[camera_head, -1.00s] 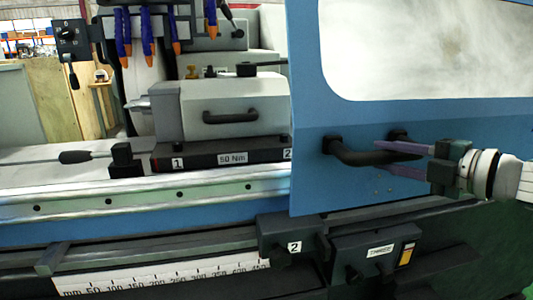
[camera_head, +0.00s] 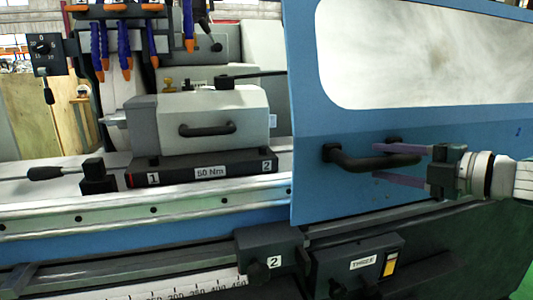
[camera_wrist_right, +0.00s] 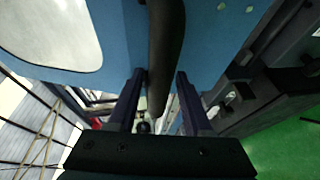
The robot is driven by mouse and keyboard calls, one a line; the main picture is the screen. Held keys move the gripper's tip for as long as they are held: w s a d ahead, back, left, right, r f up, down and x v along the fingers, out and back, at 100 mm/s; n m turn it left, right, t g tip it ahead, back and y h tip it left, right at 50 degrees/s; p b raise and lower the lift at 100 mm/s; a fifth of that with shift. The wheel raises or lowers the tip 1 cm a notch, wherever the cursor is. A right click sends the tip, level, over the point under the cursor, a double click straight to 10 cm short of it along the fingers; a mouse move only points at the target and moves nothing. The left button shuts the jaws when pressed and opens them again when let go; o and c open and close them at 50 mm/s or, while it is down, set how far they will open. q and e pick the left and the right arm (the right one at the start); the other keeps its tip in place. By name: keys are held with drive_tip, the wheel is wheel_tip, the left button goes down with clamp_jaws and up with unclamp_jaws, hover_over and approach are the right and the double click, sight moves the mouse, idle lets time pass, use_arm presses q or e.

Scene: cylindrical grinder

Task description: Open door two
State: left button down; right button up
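The blue door (camera_head: 305,190) with a large window fills the right of the head view. Its black bar handle (camera_head: 355,160) sticks out from its lower part, and the handle also shows in the right wrist view (camera_wrist_right: 165,50). My right gripper (camera_head: 385,162) comes in from the right, its purple fingers spread above and below the handle's right part. In the right wrist view its fingers (camera_wrist_right: 160,90) lie on either side of the bar, with gaps visible. It looks open around the handle. My left gripper is not in view.
Left of the door, a grey block with its own black handle (camera_head: 206,129) sits on a base marked 1 and 2. A metal rail (camera_head: 130,212) runs along the front. Below it are a black block marked 2 (camera_head: 268,250) and a scale (camera_head: 190,290). Blue nozzles (camera_head: 100,50) hang upper left.

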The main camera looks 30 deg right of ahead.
drive_tip(key=shift+o, duration=0.7)
drive_tip(key=shift+s+r, duration=0.1)
drive_tip(key=shift+s, duration=0.45)
drive_tip(key=p+v, duration=0.1)
drive_tip(key=v, duration=0.5)
drive_tip(key=shift+s+p, duration=0.2)
drive_tip(key=shift+p, duration=0.1)
